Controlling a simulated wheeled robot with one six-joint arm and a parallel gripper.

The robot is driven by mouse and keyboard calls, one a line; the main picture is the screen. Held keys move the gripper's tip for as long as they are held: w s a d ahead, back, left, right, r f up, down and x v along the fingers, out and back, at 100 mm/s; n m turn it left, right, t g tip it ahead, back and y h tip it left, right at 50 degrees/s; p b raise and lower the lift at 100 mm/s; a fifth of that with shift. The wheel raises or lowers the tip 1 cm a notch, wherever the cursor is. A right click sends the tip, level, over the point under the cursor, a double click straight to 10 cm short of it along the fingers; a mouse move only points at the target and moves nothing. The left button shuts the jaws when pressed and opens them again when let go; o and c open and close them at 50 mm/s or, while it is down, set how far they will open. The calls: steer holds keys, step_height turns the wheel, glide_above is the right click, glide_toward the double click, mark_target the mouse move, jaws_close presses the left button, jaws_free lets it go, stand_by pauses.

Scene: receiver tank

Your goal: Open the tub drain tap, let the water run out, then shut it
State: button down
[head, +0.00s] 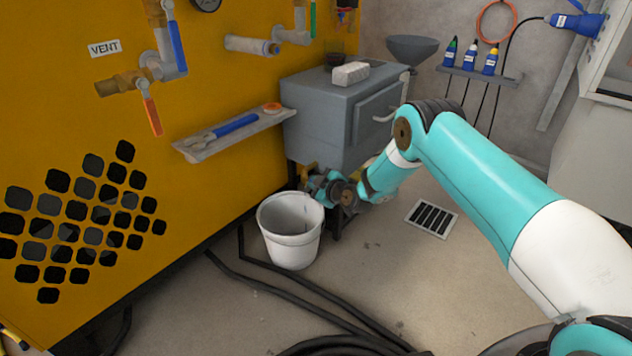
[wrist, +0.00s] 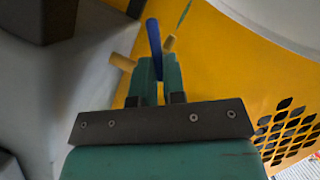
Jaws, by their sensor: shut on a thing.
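The grey tub (head: 318,122) stands on dark legs beside the yellow cabinet in the head view. Its drain tap is low under the tub, mostly hidden there by my gripper (head: 312,182). In the wrist view, my gripper (wrist: 158,75) is shut on the blue tap lever (wrist: 153,34), which sticks out beyond the fingertips. Brass tap parts (wrist: 122,62) show beside the fingers. A white bucket (head: 291,248) stands on the floor just below and in front of the gripper. I cannot tell whether water is flowing.
The yellow cabinet (head: 75,130) fills the left, with a shelf (head: 195,152) holding a blue-handled tool and other valves above. Black hoses (head: 275,290) lie on the floor in front of the bucket. A floor grate (head: 432,218) is at the right, with clear floor around it.

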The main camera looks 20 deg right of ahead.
steer(key=shift+w+d+m, duration=0.1)
steer(key=shift+d+m, duration=0.2)
steer(key=shift+m, duration=0.2)
steer(key=c, duration=1.2)
jaws_free()
steer(key=shift+a, duration=0.15)
steer(key=p+v, duration=0.7)
steer(key=v, duration=1)
steer(key=shift+d+r+p, duration=0.3)
steer(key=shift+p, duration=0.05)
